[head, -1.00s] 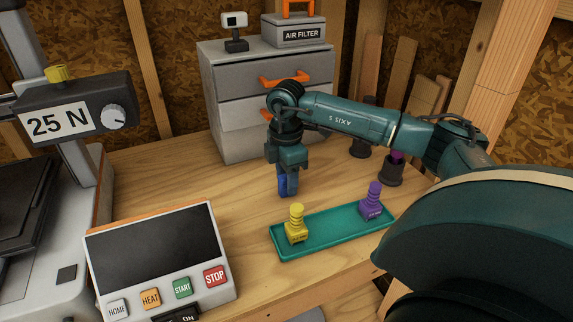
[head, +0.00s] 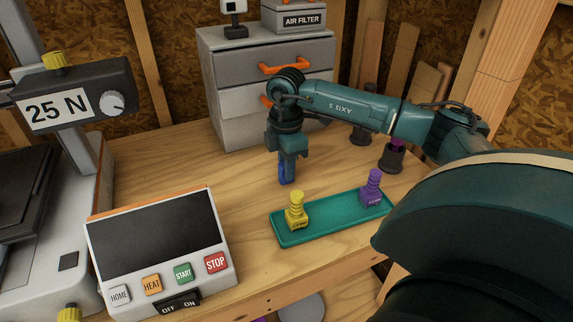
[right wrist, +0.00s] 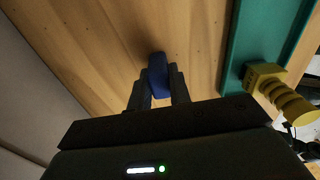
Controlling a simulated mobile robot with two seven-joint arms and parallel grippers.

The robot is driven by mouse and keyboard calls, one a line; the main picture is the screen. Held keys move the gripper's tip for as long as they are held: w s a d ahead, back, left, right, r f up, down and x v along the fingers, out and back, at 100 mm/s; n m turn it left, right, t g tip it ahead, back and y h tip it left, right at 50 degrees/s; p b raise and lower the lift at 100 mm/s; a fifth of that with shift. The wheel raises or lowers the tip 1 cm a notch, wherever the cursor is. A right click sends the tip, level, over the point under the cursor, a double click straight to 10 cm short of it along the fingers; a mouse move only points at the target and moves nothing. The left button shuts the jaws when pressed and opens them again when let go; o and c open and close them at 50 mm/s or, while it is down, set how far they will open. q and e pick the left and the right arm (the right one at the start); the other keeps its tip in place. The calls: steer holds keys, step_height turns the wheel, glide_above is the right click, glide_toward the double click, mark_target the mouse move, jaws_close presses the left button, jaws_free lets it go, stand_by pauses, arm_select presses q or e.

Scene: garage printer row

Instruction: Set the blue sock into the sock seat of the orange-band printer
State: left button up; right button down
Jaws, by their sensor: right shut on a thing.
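The blue sock (head: 286,169) is in my right gripper (head: 287,160), whose jaws are shut on it. The gripper points down and holds the sock behind the teal tray, near the drawer unit. In the right wrist view, the blue sock (right wrist: 158,76) shows between the two dark fingers (right wrist: 158,90). The printer (head: 70,205) at the left has an orange strip along the top of its control panel (head: 160,245). I cannot make out its sock seat. A yellow sock-like piece (head: 296,212) and a purple one (head: 372,190) stand on the tray. My left gripper is not in view.
The teal tray (head: 325,224) lies near the table's front edge. A grey drawer unit (head: 235,105) stands behind my gripper. A "25 N" dial box (head: 75,100) overhangs at the left. Dark holders (head: 391,158) stand at the right. Bare wood lies between panel and drawers.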

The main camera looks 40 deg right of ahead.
steer(key=shift+r, duration=0.15)
steer(key=shift+r+p, duration=2.1)
steer(key=shift+r, duration=0.3)
